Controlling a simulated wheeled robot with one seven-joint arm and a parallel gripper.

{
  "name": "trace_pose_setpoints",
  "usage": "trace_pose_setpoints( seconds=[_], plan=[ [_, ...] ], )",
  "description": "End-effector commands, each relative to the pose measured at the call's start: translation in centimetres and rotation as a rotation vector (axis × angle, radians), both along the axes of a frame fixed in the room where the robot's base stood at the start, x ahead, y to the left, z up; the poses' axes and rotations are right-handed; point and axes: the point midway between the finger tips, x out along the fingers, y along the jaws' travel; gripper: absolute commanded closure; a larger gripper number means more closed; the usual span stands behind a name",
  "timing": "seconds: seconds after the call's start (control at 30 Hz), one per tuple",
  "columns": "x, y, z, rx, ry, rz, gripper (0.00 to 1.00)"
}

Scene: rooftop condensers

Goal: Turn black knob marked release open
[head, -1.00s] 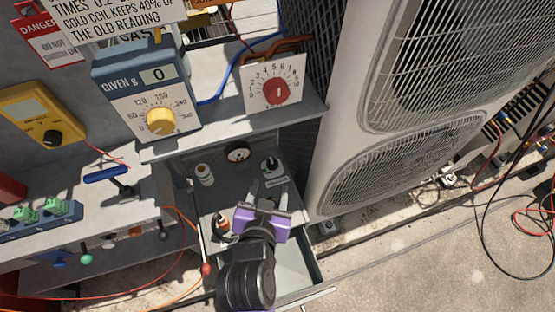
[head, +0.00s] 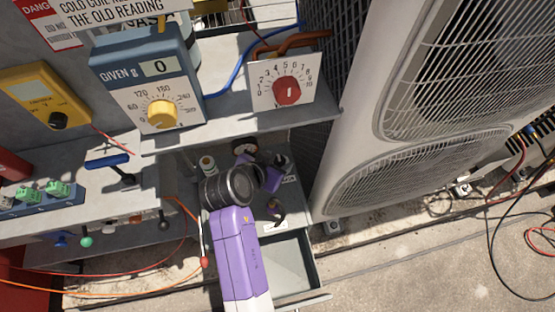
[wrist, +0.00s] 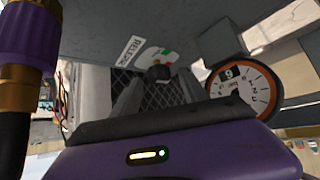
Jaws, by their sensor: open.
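The black knob (wrist: 158,73) shows in the wrist view, just beyond and between my fingertips, near a white label reading RELEASE (wrist: 132,50). My gripper (wrist: 157,88) is open, with one grey finger on each side of the knob's line. I cannot tell whether either finger touches it. In the head view, the black knob (head: 281,160) stands on the lower shelf beside a white label. My purple gripper (head: 270,178) is close in front of it, partly hidden by my arm.
A round gauge with an orange rim (wrist: 242,88) is close to the right finger. A purple and brass fitting (wrist: 27,45) is at the left. Another dark knob (head: 277,211) sits nearer on the shelf. The upper shelf with the red dial (head: 287,91) overhangs behind.

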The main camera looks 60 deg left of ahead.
Motion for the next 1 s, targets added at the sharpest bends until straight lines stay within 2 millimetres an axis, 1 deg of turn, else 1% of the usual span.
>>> trace_pose_setpoints(
  seconds=[0.13,0.37,0.4,0.47,0.5,0.57,0.63,0.67,1.0],
  plan=[
    [0.53,0.25,-0.54,0.001,0.0,-0.001,0.48],
    [0.58,0.28,-0.57,0.001,0.0,-0.001,0.48],
    [0.57,0.28,-0.58,0.001,0.0,-0.001,0.52],
    [0.57,0.27,-0.57,0.001,0.0,-0.001,0.64],
    [0.57,0.27,-0.57,0.001,0.001,0.0,0.72],
    [0.56,0.27,-0.58,0.001,0.0,-0.001,0.84],
    [0.56,0.27,-0.57,0.001,0.001,0.0,0.97],
    [0.55,0.26,-0.58,0.001,0.001,0.0,1.0],
    [0.61,0.1,-0.48,0.0,0.002,0.037,1.0]
  ],
)
